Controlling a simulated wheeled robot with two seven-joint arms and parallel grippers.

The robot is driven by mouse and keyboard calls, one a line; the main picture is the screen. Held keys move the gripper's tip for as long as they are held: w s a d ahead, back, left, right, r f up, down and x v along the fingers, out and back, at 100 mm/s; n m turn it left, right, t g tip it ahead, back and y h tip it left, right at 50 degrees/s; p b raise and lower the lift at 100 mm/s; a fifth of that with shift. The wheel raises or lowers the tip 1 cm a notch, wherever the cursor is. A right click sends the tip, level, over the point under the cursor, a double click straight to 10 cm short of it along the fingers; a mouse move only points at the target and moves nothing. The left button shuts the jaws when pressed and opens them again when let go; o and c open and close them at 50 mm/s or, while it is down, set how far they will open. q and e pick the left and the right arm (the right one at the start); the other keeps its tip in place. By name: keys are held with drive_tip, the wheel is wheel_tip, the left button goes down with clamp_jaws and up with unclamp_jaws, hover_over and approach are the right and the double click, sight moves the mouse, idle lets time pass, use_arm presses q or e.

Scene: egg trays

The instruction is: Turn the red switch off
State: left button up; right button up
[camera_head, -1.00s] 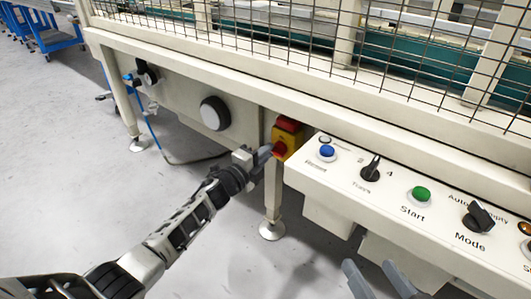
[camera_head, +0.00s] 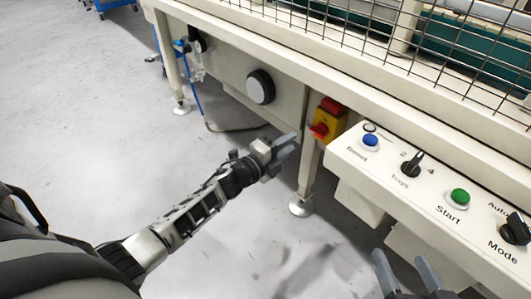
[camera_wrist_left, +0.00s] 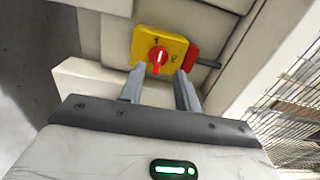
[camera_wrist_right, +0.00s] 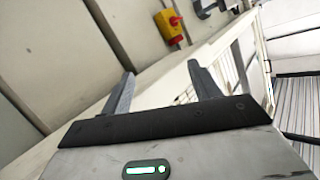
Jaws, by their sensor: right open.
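The red switch knob (camera_head: 319,130) sits on a yellow plate (camera_head: 329,119) on the machine's front, left of the control panel. In the left wrist view the knob (camera_wrist_left: 158,56) has a white mark that looks roughly upright, with the yellow plate (camera_wrist_left: 177,42) around it. My left gripper (camera_head: 288,146) is open and empty. Its fingers (camera_wrist_left: 160,84) point at the knob from a short distance, apart from it. My right gripper (camera_head: 404,270) is open and empty, below the control panel. The switch also shows in the right wrist view (camera_wrist_right: 174,21), beyond the right fingers (camera_wrist_right: 161,72).
The white control panel (camera_head: 435,170) juts out right of the switch, with a blue button (camera_head: 370,140), a black trays knob (camera_head: 411,167), a green button (camera_head: 460,196) and a mode knob (camera_head: 515,228). A table leg (camera_head: 305,182) stands below the switch. Open floor lies left.

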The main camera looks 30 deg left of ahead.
use_arm(q)
drive_tip(key=p+v, duration=0.1)
drive_tip(key=v, duration=0.7)
drive_tip(key=shift+s, duration=0.25)
use_arm(e)
drive_tip(key=shift+s+d+f+g+h, duration=0.1)
drive_tip(key=shift+d+f+g+h, duration=0.15)
drive_tip(key=shift+f, duration=0.15)
drive_tip(key=shift+d+f+g+h, duration=0.1)
drive_tip(key=shift+f+g+h, duration=0.05)
drive_tip(key=shift+f+g, duration=0.15)
use_arm(q)
drive_tip(key=shift+a, duration=0.1)
